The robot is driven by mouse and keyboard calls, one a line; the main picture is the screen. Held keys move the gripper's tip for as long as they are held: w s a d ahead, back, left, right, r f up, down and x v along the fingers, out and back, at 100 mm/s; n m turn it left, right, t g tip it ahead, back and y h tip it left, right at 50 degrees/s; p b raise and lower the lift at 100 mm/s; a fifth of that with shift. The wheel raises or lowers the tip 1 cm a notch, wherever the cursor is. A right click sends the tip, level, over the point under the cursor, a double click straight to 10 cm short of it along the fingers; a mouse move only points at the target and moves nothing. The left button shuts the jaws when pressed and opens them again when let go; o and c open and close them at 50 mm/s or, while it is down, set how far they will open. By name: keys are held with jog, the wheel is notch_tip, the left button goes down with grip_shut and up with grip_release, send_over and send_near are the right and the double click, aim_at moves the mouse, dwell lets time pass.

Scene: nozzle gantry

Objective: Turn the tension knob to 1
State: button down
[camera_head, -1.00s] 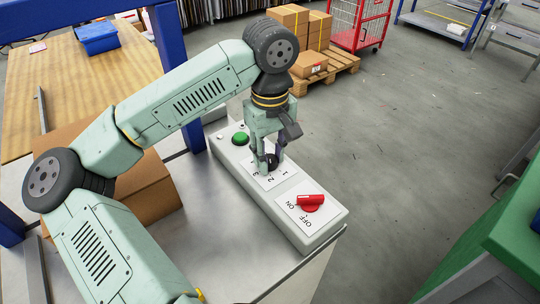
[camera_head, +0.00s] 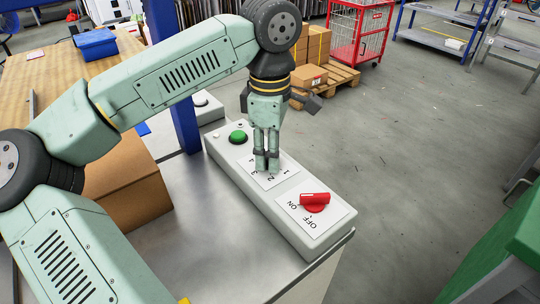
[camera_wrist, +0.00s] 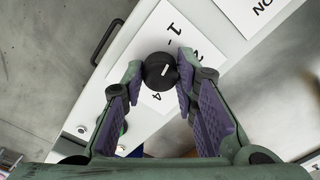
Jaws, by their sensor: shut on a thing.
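The tension knob (camera_wrist: 157,76) is a small round black knob with a white line on top, on a white plate (camera_wrist: 138,58) numbered 1 to 4. In the wrist view the line slants to the upper right, roughly towards the 2 side; its exact number is unclear. The 2 is partly covered by a finger. My gripper (camera_wrist: 160,68) is shut on the knob, one fingertip on each side.
On the same grey control box (camera_head: 325,241) are a red ON/OFF switch (camera_head: 314,201) nearer the front and a green button (camera_head: 238,137) behind. A cardboard box (camera_head: 125,190) stands left on the metal table (camera_head: 195,240). Open floor lies to the right.

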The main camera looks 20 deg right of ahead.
jog(key=shift+n, duration=0.6)
jog(key=c, duration=1.2)
grip_release()
jog(key=shift+c, duration=0.2)
notch_tip(320, 180, up, 12)
